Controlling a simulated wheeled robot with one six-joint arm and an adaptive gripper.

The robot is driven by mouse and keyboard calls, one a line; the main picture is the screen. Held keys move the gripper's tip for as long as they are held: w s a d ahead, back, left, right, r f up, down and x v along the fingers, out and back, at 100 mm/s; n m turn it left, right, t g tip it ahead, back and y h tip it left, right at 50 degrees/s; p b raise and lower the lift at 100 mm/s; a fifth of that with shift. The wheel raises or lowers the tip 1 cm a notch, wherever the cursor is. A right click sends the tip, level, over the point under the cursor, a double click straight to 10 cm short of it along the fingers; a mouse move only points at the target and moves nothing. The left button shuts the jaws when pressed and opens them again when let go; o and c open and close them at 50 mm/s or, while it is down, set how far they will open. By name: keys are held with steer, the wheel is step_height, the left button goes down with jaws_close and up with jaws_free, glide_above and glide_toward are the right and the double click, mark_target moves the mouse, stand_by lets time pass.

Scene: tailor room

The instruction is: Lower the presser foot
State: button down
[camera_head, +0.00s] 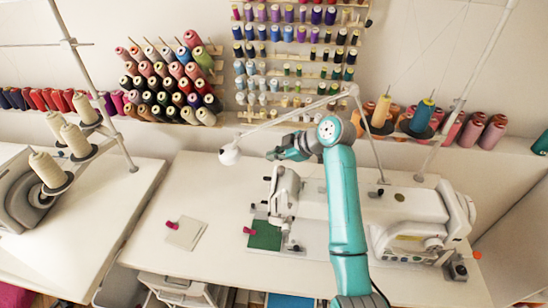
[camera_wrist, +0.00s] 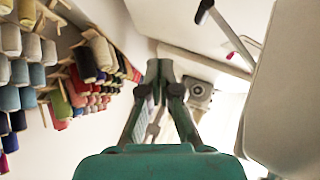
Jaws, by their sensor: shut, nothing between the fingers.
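The white sewing machine (camera_head: 400,208) stands on the table, its head (camera_head: 285,185) at the left end. The presser foot area (camera_head: 291,246) is low under the head, over green fabric (camera_head: 265,236); the foot is too small to tell whether it is up or down. The foot's lever cannot be made out. My gripper (camera_head: 272,155) is behind and above the head, pointing left, apart from it. In the wrist view my gripper (camera_wrist: 160,72) has its fingertips together with nothing between them. A large white body, probably the machine head (camera_wrist: 292,85), fills the right side there.
A white lamp (camera_head: 229,155) hangs just left of my gripper, its jointed arm passing behind. Thread racks (camera_head: 170,80) line the wall. A grey bar with a black end (camera_wrist: 228,35) is near my fingers. The table (camera_head: 190,200) left of the machine is mostly clear.

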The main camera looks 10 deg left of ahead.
steer(key=shift+r, duration=0.2)
steer(key=v, duration=1.2)
steer(key=shift+f, duration=0.15)
